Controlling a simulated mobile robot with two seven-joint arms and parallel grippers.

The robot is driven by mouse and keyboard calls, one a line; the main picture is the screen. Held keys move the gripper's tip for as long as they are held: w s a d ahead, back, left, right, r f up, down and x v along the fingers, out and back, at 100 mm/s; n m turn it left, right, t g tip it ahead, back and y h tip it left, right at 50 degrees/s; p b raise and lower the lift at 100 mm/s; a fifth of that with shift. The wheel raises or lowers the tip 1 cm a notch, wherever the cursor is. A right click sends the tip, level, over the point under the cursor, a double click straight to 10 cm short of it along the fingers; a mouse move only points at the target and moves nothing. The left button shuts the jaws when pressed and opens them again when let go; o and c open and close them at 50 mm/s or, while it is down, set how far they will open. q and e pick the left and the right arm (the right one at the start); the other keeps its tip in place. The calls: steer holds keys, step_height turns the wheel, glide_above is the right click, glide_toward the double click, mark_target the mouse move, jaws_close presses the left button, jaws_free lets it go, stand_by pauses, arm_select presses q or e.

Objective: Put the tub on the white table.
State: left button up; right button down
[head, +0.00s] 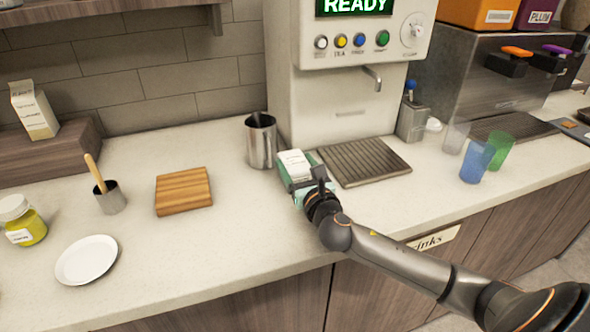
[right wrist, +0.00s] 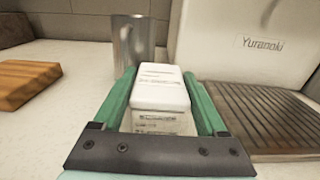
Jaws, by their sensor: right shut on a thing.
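A white tub (right wrist: 160,88) with printed labels on its lid and side sits between the green fingers of my right gripper (right wrist: 163,105). In the head view the tub's white top (head: 295,164) shows at my right gripper (head: 297,172), by the left front of the drinks machine. The gripper is shut on the tub. I cannot tell whether its bottom touches the counter. My left gripper is out of view. I see no separate white table, only the pale counter (head: 225,235).
A metal cup (head: 261,142) stands just behind the tub, and it also shows in the right wrist view (right wrist: 131,40). A slatted drip tray (head: 362,162) lies to the right. A wooden board (head: 183,190) and white plate (head: 87,260) lie left. The counter between board and tub is clear.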

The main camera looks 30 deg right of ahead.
mark_target(297, 164)
steer(key=shift+r, duration=0.1)
steer(key=shift+r, duration=0.55)
step_height(297, 164, up, 2)
steer(key=shift+r+p, duration=0.2)
steer(key=shift+p, duration=0.45)
steer(key=s+a+r+p, duration=0.4)
steer(key=s+r+p, duration=0.3)
steer(key=s+r, duration=0.45)
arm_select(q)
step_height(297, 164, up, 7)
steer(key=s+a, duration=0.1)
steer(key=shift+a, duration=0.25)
arm_select(e)
steer(key=s+a+f+n+y, duration=0.2)
steer(key=a+f+y, duration=0.2)
steer(key=a+f, duration=0.4)
steer(key=a, duration=0.2)
steer(key=shift+s+a+n+t, duration=0.3)
steer(key=shift+s+n, duration=0.05)
steer(key=shift+n, duration=0.05)
steer(key=shift+d, duration=0.1)
